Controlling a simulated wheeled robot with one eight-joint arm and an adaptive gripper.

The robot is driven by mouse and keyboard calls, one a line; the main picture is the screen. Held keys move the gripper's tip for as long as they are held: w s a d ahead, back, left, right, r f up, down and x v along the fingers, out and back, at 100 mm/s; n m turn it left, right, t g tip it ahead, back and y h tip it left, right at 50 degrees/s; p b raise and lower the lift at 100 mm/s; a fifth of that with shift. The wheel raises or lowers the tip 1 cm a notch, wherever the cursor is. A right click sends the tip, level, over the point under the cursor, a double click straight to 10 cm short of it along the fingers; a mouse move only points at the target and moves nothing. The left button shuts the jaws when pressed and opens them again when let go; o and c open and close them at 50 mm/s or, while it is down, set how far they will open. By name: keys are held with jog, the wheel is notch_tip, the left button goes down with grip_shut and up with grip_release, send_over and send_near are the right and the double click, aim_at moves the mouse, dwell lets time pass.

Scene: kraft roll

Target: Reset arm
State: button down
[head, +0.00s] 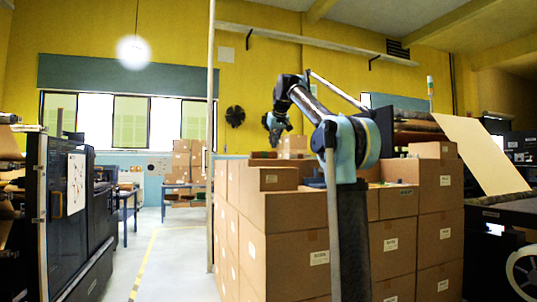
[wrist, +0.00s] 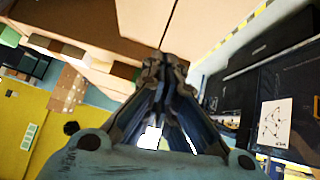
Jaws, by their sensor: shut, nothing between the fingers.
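My gripper (wrist: 165,65) shows in the wrist view at the middle, with its dark fingers drawn together at the tips and nothing between them. In the head view my gripper (head: 276,128) hangs at the end of my raised, bent arm, small and partly hidden by its own links. It appears in front of the far wall, over the top of the stacked boxes in the picture. I cannot tell how far it is from them.
A large stack of cardboard boxes (head: 290,235) fills the middle, partly behind my arm. A dark machine cabinet (head: 72,200) stands at left. A machine with a sloping kraft sheet (head: 482,152) is at right. An open aisle (head: 165,250) with a yellow line runs between cabinet and boxes.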

jog(key=shift+v, duration=1.55)
jog(key=s+d+f+m+g, duration=0.1)
jog(key=s+d+f, duration=0.3)
jog(key=s+f, duration=1.2)
jog(key=s+d+f+m+g+h, duration=0.1)
jog(key=s+d+f+g, duration=0.2)
jog(key=s+f, duration=1.4)
jog(key=s+d+f+m+g, duration=0.2)
jog(key=s+d+f, duration=0.5)
jog(key=s+f, duration=0.9)
notch_tip(320, 180, down, 14)
jog(key=shift+s+g+h, duration=0.25)
jog(key=shift+g+h, duration=0.05)
jog(key=shift+h, duration=0.1)
